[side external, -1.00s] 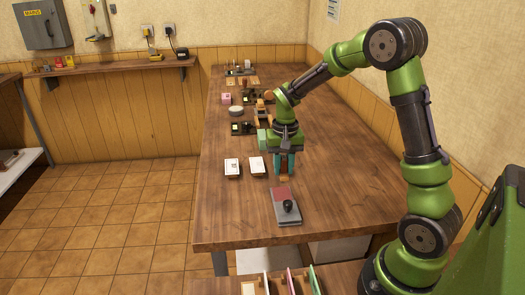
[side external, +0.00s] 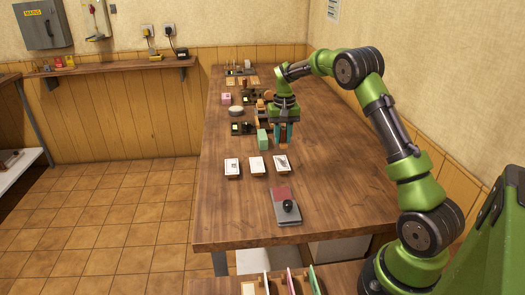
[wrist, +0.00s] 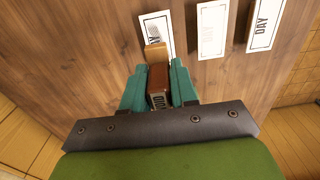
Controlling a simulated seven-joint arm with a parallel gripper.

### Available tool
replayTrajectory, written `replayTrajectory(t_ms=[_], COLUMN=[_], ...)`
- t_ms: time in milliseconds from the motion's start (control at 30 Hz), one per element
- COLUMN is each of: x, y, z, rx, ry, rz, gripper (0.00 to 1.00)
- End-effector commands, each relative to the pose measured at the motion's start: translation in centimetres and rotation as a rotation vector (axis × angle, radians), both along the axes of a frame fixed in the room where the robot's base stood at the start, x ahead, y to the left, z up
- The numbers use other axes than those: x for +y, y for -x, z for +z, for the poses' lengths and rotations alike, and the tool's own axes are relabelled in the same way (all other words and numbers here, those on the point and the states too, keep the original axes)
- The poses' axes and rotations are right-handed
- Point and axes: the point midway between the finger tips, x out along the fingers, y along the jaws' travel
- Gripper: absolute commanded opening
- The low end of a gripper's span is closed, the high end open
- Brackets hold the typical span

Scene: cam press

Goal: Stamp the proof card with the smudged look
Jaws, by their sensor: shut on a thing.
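My gripper (side external: 284,135) is raised above the wood table, just behind the row of three cards. In the wrist view its teal fingers (wrist: 158,82) are shut on a brown stamp (wrist: 158,77) with a lettered label on its side. The right card (side external: 281,163) carries a dark slanted mark; in the wrist view this card (wrist: 155,30) is partly hidden by a tan block. The middle card (side external: 256,166) has only faint printing in the wrist view (wrist: 211,30). The left card (side external: 232,168) shows clear "DAY" lettering in the wrist view (wrist: 262,24).
A grey pad with a red face and black knob (side external: 286,206) lies in front of the cards. A green block (side external: 262,139) stands beside my gripper. Several small items, including a pink box (side external: 226,99) and a round dish (side external: 236,111), stand farther back. The table's right side is clear.

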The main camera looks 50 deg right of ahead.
Motion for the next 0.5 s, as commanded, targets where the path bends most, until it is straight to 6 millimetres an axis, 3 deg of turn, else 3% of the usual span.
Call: replayTrajectory(t_ms=[500], x=[0.2], y=[0.2], z=[-4.9], rx=[0.007], ry=[-0.004], rz=[0.008], gripper=[0.08])
